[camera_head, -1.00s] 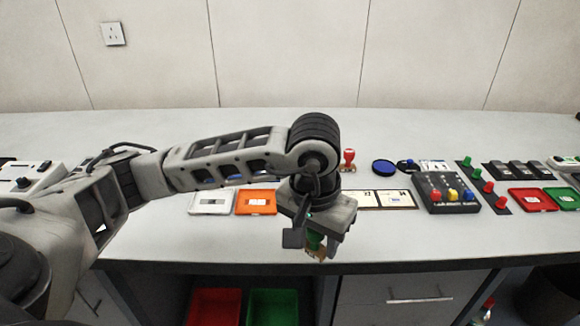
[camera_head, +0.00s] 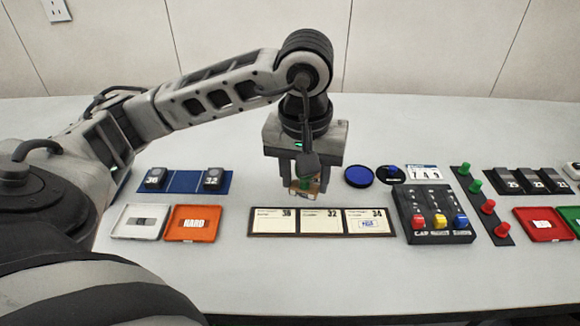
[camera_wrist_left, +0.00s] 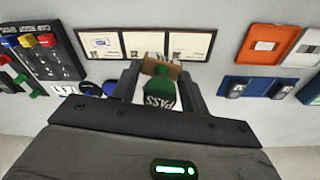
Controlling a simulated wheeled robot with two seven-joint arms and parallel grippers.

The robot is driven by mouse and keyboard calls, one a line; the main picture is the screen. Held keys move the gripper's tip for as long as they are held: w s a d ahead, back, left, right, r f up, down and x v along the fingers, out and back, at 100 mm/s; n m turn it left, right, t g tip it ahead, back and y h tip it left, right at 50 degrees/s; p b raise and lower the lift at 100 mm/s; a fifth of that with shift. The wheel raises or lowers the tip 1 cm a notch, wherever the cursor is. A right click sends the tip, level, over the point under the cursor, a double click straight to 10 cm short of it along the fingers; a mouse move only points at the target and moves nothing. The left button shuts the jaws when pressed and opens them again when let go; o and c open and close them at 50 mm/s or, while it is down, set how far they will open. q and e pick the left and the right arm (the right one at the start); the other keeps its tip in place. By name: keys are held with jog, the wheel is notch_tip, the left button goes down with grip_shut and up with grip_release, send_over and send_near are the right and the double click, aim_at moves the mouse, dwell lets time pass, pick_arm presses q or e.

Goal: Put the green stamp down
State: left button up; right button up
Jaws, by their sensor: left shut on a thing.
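My left gripper (camera_head: 306,188) is shut on the green stamp (camera_head: 303,182), just behind the strip of three cards (camera_head: 250,222) marked 30, 32 and 34. In the left wrist view the stamp (camera_wrist_left: 159,95) sits between the two fingers (camera_wrist_left: 158,75), with PASS lettered on its green handle and a brown block at its end. I cannot tell whether its base touches the table. Card 34 (camera_head: 369,221) bears a blue mark. My right gripper is not in view.
A round blue pad (camera_head: 360,176) lies right of the gripper, beside a black round stand (camera_head: 391,174). A block with coloured buttons (camera_head: 434,213) and a strip of green and red knobs (camera_head: 481,206) stand farther right. White (camera_head: 140,222) and orange (camera_head: 194,223) trays lie left.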

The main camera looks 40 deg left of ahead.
pick_arm(q)
jog(key=s+a+r+n, duration=0.2)
jog(key=a+n, duration=0.2)
jog(key=w+a+f, duration=0.3)
jog(key=w+a, duration=0.2)
jog(key=w, duration=0.1)
jog(key=shift+a+y+b, duration=0.15)
jog(key=shift+y+b, duration=0.15)
jog(key=w+a+f, duration=0.2)
jog(key=f, duration=0.1)
jog(key=w+f, duration=0.1)
jog(key=f, duration=0.1)
jog(key=shift+w+a+f, duration=0.15)
jog(key=shift+w+a, duration=0.2)
jog(key=shift+a, duration=0.05)
jog(key=shift+w+a+f, duration=0.3)
jog(key=shift+f, duration=0.25)
jog(key=shift+f+p, duration=0.65)
jog(key=shift+f, duration=0.85)
jog(key=shift+f, duration=0.15)
jog(key=o, duration=0.5)
